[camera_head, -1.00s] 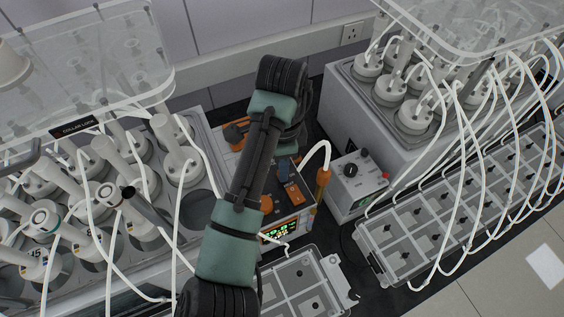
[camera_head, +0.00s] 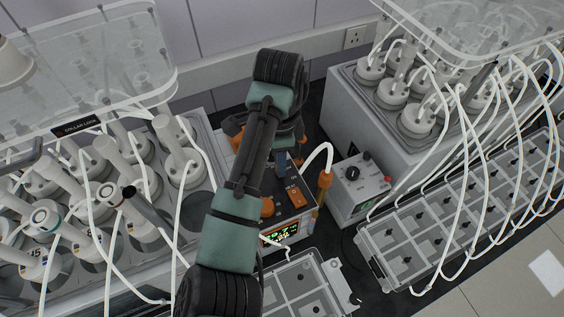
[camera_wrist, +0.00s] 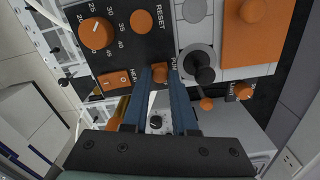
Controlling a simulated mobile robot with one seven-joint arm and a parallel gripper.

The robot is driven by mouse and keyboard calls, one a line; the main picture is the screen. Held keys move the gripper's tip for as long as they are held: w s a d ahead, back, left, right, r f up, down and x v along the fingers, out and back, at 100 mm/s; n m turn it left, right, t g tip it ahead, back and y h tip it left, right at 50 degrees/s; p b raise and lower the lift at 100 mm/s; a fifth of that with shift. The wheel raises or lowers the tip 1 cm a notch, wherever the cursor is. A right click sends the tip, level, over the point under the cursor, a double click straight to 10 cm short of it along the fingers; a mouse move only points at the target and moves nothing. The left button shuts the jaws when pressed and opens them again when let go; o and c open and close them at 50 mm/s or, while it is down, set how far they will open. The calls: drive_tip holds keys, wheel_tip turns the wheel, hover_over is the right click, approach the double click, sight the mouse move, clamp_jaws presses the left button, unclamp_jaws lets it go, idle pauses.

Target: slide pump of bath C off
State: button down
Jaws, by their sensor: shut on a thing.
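The control unit of a bath stands between two baths, and its dark panel (camera_head: 284,212) shows in the head view, partly behind my arm. In the wrist view, a small orange knob (camera_wrist: 160,73) sits beside the partly covered "PUM…" lettering. My gripper (camera_wrist: 161,79) is shut on this knob with its two blue fingers. In the head view a blue finger (camera_head: 281,163) shows beside my forearm; the knob is hidden there. I cannot read a bath letter or the slider's end marks.
Near the knob are an orange dial (camera_wrist: 96,33), a reset button (camera_wrist: 141,20), a heat rocker switch (camera_wrist: 115,80) and a black knob (camera_wrist: 204,68). A grey box (camera_head: 357,187) stands to the right. White tubes (camera_head: 468,190) and clear lids (camera_head: 105,60) crowd both sides.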

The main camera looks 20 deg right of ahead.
drive_tip(key=shift+w+r, duration=0.1)
drive_tip(key=shift+w, duration=0.1)
drive_tip(key=c, duration=0.7)
unclamp_jaws()
wheel_tip(320, 180, up, 13)
drive_tip(key=p, duration=0.1)
drive_tip(key=shift+p, duration=0.4)
